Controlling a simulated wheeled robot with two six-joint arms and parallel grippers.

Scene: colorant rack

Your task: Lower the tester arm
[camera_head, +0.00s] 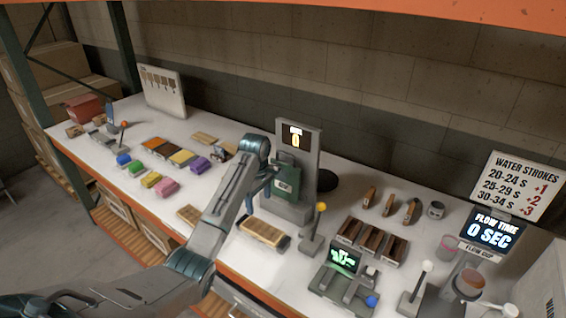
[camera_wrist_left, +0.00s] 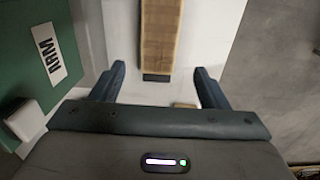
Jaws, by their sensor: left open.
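The tester is a grey upright stand (camera_head: 312,150) with a lit display reading 0, near the middle of the bench. A green block (camera_head: 286,186) with a white label sits on its front. In the left wrist view the green part (camera_wrist_left: 25,75) fills the left side, and its label reads ARM. A pale knob (camera_wrist_left: 24,118) stands out at its lower edge. My left gripper (camera_head: 264,190) hangs just left of the green block in the head view. Its fingers (camera_wrist_left: 158,82) are open and apart, with nothing between them, and the green part lies outside the left finger.
A wooden board (camera_wrist_left: 157,38) lies below and beyond my fingers. Coloured blocks (camera_head: 165,187) lie left; a green-screened device (camera_head: 345,260) stands right.

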